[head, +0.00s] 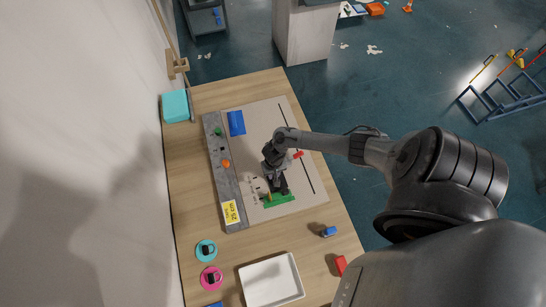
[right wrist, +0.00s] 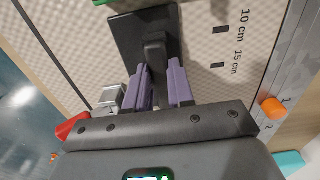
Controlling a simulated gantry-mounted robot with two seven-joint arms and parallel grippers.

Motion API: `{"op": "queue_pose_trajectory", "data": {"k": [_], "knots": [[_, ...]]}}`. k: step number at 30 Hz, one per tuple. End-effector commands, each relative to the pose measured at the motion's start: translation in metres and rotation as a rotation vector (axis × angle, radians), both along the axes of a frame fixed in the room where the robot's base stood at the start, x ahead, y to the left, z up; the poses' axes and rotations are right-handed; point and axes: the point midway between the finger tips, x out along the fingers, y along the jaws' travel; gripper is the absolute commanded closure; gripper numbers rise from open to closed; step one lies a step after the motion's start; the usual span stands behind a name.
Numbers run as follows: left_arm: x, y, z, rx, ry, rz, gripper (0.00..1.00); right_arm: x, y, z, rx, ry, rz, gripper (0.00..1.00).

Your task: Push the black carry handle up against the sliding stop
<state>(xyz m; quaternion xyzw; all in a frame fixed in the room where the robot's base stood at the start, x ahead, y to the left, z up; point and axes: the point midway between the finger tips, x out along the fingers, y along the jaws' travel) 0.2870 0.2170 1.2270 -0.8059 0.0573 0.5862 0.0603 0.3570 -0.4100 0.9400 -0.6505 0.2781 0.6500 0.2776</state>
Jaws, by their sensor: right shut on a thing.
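The black carry handle (right wrist: 155,45) is a flat black plate with a raised grip, lying on the pale patterned mat. My right gripper (right wrist: 160,70) has its purple fingers around the grip and is shut on it. In the head view, my right gripper (head: 275,180) is low over the mat's near part, hiding most of the handle. A green piece (head: 281,201) lies just on the near side of the handle; its edge shows at the top of the right wrist view. I cannot tell which piece is the sliding stop. My left gripper is out of view.
A grey strip (head: 218,180) with an orange knob (head: 226,163) and yellow label runs along the mat's left. A blue block (head: 236,123) and a red piece (head: 298,154) are on the mat.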

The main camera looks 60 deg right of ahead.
Motion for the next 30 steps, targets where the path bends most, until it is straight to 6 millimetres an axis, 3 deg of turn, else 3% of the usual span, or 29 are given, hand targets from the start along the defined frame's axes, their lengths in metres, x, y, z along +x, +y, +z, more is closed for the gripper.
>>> {"op": "queue_pose_trajectory", "data": {"k": [11,12,17,30], "knots": [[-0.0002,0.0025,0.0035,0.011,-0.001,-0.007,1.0,-0.0084,0.0084,0.0001,0.0,0.001,0.0,1.0],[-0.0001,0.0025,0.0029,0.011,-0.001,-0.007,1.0,-0.0079,0.0078,-0.0002,-0.001,0.001,0.0,0.71],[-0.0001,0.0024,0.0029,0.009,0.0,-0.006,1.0,-0.0075,0.0077,-0.0001,-0.001,0.001,0.0,0.48],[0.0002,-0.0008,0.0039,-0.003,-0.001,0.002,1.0,-0.0071,0.0079,0.0062,0.001,0.0,-0.001,0.48]]}}
